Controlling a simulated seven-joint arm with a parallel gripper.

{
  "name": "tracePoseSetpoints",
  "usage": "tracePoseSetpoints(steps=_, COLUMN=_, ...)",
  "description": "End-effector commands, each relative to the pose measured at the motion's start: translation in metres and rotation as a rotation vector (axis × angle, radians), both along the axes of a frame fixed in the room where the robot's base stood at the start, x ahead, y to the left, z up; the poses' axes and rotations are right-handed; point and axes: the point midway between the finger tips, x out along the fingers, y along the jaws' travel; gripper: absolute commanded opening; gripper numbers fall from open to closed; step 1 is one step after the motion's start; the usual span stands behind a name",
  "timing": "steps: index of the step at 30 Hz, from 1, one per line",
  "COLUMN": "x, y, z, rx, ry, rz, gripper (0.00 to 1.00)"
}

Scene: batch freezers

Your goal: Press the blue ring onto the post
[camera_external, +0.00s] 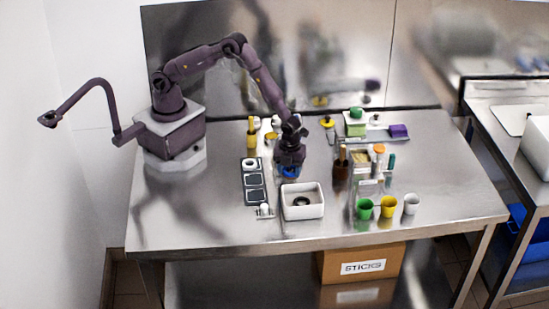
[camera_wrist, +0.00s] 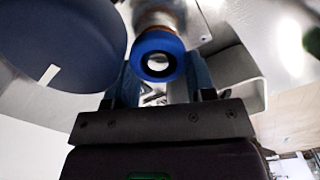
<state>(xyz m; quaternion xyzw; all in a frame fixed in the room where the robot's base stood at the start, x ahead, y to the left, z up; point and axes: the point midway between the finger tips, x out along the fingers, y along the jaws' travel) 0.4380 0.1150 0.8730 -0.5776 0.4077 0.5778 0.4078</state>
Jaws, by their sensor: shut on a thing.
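The blue ring (camera_wrist: 171,42) is between the two fingers of my gripper (camera_wrist: 160,84) in the wrist view. My gripper is shut on it. In the external view the blue ring (camera_external: 290,172) shows just under my gripper (camera_external: 289,166), behind the white bin. In the wrist view a pale, brownish cylindrical part (camera_wrist: 158,17) lies directly behind the ring, and a bright round spot shows within the ring's hole. I cannot tell whether this is the post, or whether the ring is around it. The post is not clear in the external view.
A white bin (camera_external: 303,214) with a dark ring inside stands just in front of my gripper. A dark tray (camera_external: 244,183) lies to its left. Bottles and green, yellow and white cups (camera_external: 411,204) stand to the right. The table's front left is clear.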

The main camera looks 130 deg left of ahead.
Motion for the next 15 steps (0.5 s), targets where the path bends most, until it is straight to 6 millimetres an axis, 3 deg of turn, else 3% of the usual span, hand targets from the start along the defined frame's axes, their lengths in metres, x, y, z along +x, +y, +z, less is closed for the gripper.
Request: tracePoseSetpoints(steps=15, x=0.0002, y=0.0001, z=-0.0065, rx=0.0, ry=0.0, rz=0.0, gripper=0.26)
